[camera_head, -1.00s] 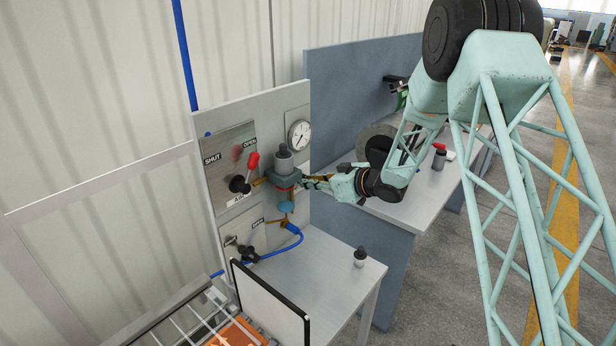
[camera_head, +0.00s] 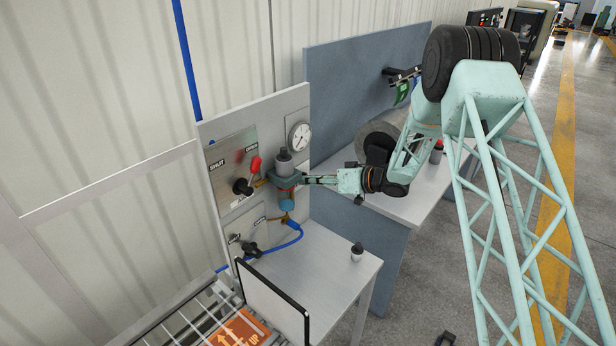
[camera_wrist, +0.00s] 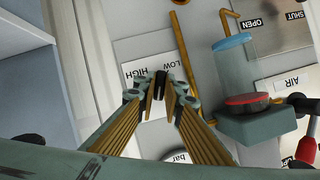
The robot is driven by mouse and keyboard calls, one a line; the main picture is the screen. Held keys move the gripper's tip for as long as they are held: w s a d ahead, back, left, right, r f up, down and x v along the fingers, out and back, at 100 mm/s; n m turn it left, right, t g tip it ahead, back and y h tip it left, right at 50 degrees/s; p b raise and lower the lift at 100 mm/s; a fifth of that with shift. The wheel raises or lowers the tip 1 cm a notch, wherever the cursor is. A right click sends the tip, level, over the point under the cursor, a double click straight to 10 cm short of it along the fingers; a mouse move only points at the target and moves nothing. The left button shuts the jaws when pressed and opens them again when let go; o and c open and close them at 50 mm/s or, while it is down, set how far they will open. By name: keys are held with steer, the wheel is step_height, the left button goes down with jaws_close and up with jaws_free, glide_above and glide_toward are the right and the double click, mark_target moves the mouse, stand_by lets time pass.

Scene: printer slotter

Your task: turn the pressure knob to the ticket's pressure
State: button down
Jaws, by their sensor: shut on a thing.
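My gripper (camera_wrist: 160,88) is shut on a small black knob in front of a white plate marked LOW and HIGH (camera_wrist: 148,72) in the wrist view. The fingers hide most of this knob. In the head view my gripper (camera_head: 304,180) reaches in from the right, close beside the teal regulator (camera_head: 287,184) with its grey top and blue bowl. The regulator also shows at the right of the wrist view (camera_wrist: 258,125). A round white gauge (camera_head: 299,136) sits above on the panel; its needle is too small to read. I cannot make out a ticket.
Left of the regulator is a red-handled air valve (camera_head: 254,165) with SHUT and OPEN marks. A blue hose (camera_head: 290,240) hangs below. A white board (camera_head: 272,302) stands in front.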

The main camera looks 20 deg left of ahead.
steer(key=shift+m+g+p, duration=0.3)
steer(key=shift+m+p, duration=0.4)
steer(key=shift+p, duration=0.1)
steer(key=shift+y, duration=0.3)
steer(key=c, duration=2.7)
jaws_free()
steer(key=shift+d, duration=0.1)
steer(key=shift+v, duration=5.85)
steer(key=shift+w, duration=0.1)
